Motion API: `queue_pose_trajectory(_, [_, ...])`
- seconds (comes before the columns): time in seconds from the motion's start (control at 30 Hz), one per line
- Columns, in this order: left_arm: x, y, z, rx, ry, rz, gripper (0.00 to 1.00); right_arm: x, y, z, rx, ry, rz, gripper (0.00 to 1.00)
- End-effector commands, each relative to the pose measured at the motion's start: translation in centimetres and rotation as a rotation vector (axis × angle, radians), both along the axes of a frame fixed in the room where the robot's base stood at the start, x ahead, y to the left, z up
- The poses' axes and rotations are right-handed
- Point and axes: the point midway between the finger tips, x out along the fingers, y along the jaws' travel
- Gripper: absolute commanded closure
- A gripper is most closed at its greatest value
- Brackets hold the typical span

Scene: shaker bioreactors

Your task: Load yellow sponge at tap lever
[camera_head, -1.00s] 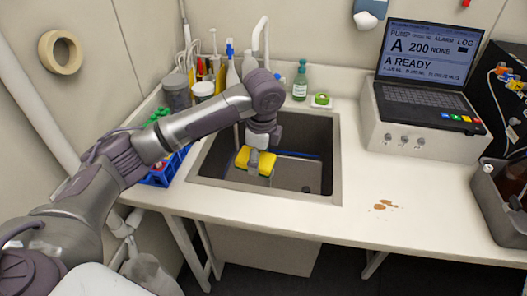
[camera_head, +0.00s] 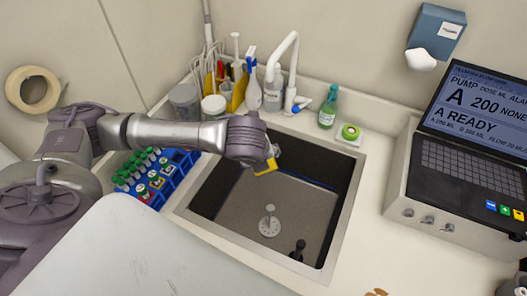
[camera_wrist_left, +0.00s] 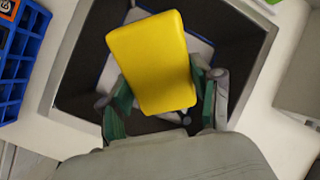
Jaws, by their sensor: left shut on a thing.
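The yellow sponge (camera_head: 265,167) is held by my left gripper (camera_head: 272,158), over the back part of the sink and mostly hidden behind my wrist. In the left wrist view, the sponge (camera_wrist_left: 155,62) is tilted between the green-padded fingers of the gripper (camera_wrist_left: 165,98). The white tap (camera_head: 285,55) stands behind the sink, its spout curving over. A blue part (camera_head: 296,109), perhaps its lever, shows at its base. The sponge is in front of the tap and apart from it. My right gripper is out of view.
The sink (camera_head: 345,205) holds a drain piece (camera_head: 269,222) and a small dark fitting (camera_head: 298,250). A green soap bottle (camera_head: 328,108) and a dish with a green item (camera_head: 349,133) stand right of the tap. A blue tube rack (camera_head: 165,182) is left; a pump console (camera_head: 440,215) is right.

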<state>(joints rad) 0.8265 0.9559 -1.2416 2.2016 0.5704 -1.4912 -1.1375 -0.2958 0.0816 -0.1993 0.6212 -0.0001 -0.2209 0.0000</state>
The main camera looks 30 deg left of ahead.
Motion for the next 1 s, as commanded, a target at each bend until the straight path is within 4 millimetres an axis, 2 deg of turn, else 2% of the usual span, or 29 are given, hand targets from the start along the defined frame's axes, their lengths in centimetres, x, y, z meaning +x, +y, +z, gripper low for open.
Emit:
queue_pose_trajectory(0.23, [2.2,0.5,-0.8,-0.001,-0.002,0.006,0.65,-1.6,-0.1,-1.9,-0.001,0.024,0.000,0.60])
queue_pose_trajectory(0.63, [6.1,1.4,-1.6,-0.001,-0.002,0.005,0.65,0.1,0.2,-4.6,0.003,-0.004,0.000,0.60])
queue_pose_trajectory(1.0, [9.6,2.3,-2.2,-0.002,0.000,0.005,0.65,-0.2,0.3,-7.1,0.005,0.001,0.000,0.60])
